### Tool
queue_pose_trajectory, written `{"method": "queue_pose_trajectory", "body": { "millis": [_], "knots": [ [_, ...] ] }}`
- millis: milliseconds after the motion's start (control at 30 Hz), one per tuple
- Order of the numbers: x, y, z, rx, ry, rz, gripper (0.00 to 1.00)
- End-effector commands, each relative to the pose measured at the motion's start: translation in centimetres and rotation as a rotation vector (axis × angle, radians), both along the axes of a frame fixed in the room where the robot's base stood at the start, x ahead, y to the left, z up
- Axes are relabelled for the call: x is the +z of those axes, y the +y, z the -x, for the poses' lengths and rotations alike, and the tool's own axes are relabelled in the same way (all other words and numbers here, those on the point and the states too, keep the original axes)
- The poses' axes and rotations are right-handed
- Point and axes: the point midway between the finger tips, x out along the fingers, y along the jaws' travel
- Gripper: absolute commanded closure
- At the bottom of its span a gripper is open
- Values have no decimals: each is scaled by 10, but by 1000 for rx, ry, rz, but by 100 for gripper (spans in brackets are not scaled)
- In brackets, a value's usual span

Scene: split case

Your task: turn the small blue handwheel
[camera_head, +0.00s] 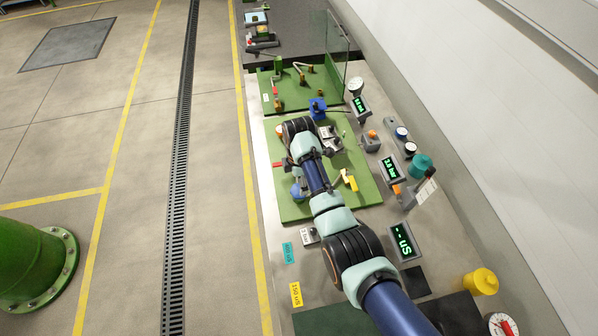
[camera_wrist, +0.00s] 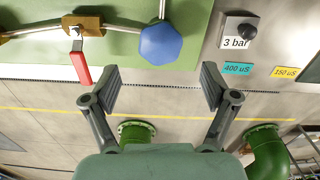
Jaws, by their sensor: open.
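The small blue handwheel (camera_wrist: 160,43) is a faceted blue knob on the edge of a green panel (camera_wrist: 190,15) in the wrist view. In the head view a blue knob (camera_head: 298,190) shows beside my arm at the left side of the green panel, partly covered by the arm. My gripper (camera_wrist: 162,86) is open and empty, its two fingers wide apart. In the wrist view the handwheel appears above the gap between the fingertips, apart from both. I cannot clearly make out the fingers in the head view.
A red lever (camera_wrist: 80,65) on a brass valve is left of the handwheel. A grey box marked 3 bar (camera_wrist: 238,35) is to its right. A yellow-handled valve (camera_head: 348,180) and another blue fitting (camera_head: 317,108) stand on the panels. A clear screen (camera_head: 335,45) rises at the back.

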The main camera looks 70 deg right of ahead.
Motion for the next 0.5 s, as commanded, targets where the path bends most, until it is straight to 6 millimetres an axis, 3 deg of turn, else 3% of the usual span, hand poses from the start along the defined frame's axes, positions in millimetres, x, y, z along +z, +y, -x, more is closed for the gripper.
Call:
{"method": "queue_pose_trajectory", "body": {
  "millis": [200,500],
  "knots": [
    [46,0,0,0,-1,1,15],
    [59,0,0,0,1,-1,15]
  ]
}}
